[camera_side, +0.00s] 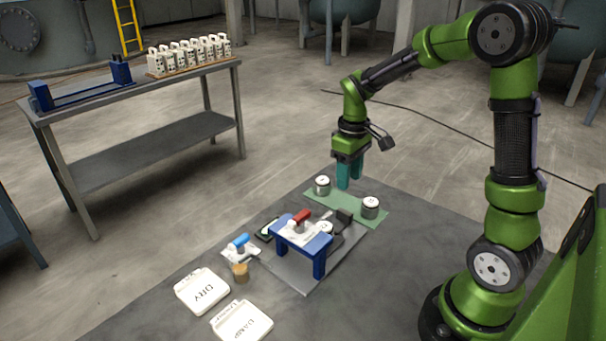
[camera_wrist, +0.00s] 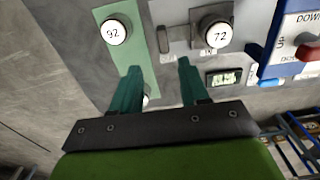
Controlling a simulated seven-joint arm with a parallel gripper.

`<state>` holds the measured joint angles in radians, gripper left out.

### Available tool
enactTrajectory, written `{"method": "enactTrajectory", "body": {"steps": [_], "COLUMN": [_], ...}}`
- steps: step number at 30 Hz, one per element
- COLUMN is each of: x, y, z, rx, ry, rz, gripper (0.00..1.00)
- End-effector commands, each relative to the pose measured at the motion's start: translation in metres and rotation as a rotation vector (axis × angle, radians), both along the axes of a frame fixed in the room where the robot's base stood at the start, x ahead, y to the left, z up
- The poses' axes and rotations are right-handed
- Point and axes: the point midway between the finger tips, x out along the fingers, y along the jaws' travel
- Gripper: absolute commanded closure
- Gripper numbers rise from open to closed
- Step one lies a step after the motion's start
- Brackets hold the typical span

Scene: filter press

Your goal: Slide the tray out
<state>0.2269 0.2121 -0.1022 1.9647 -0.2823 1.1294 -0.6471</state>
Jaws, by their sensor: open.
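The press (camera_side: 303,238) is a blue frame with a white top and red handle; its white top shows at the right edge of the wrist view (camera_wrist: 296,30). What looks like the tray (camera_wrist: 196,22) is a dark plate carrying a round weight marked 72 (camera_wrist: 219,36). A dark upright piece, perhaps its handle (camera_wrist: 163,40), stands at its left end, near small printed labels; it also shows in the side view (camera_side: 344,216). My gripper (camera_side: 349,177) is open and empty above the green mat, apart from the tray. Its fingers (camera_wrist: 158,66) point down.
Two round weights (camera_side: 322,185) (camera_side: 370,207) stand on the green mat (camera_side: 345,207). A small display (camera_wrist: 224,77), blue-handled stamp (camera_side: 240,245), amber jar (camera_side: 240,272) and white DRY and DAMP trays (camera_side: 203,291) (camera_side: 241,324) are nearby. A bench (camera_side: 140,125) stands far left.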

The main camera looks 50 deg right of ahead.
Motion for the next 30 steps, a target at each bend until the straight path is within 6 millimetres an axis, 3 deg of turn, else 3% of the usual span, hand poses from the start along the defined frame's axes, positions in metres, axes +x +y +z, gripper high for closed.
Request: {"method": "enactTrajectory", "body": {"steps": [6,12,25,30], "x": [0.001,0.000,0.000,-0.001], "y": [-0.001,-0.001,-0.001,0.004], "z": [0.048,0.069,0.073,0.064], "rx": [-0.003,-0.001,-0.002,0.005], "ry": [-0.005,-0.001,-0.001,-0.028], "rz": [0.000,0.000,-0.007,-0.113], "gripper": [0.55,0.55,0.55,0.55]}}
